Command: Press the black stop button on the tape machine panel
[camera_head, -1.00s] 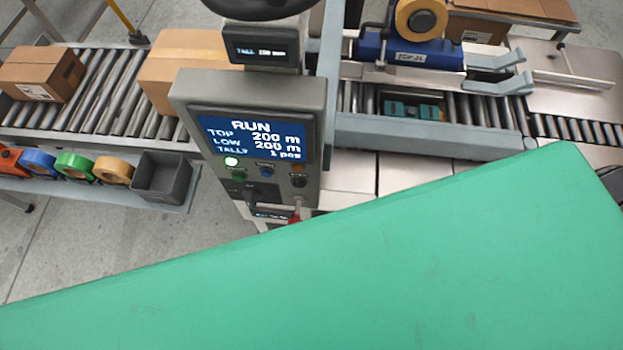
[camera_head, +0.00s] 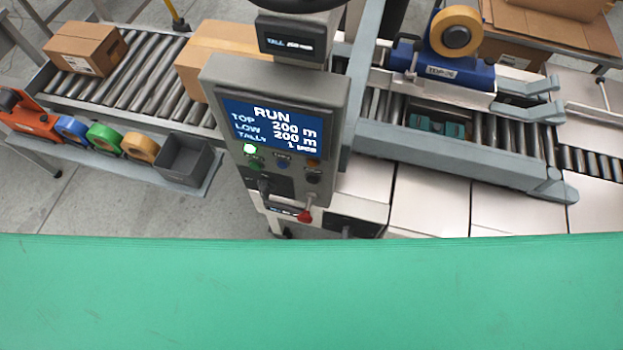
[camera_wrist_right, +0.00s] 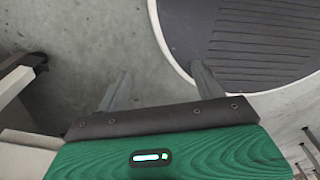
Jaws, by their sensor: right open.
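The tape machine panel (camera_head: 270,115) is a grey box on a post in the head view, tilted, with a blue screen reading RUN. A black round control (camera_head: 313,177) sits under the orange one; a second black control (camera_head: 265,186) is lower left. Their labels are too small to read. My right gripper (camera_wrist_right: 160,85) is open and empty over the floor in the right wrist view, with the panel out of that view. Neither gripper shows in the head view.
A red-tipped lever (camera_head: 305,215) sticks out below the panel. A roller conveyor (camera_head: 135,85) with cartons runs behind it. Tape rolls and a grey bin (camera_head: 185,160) stand on a shelf at left. A blue tape head (camera_head: 445,65) is at right. The wrist view shows a dark ribbed platform (camera_wrist_right: 240,40).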

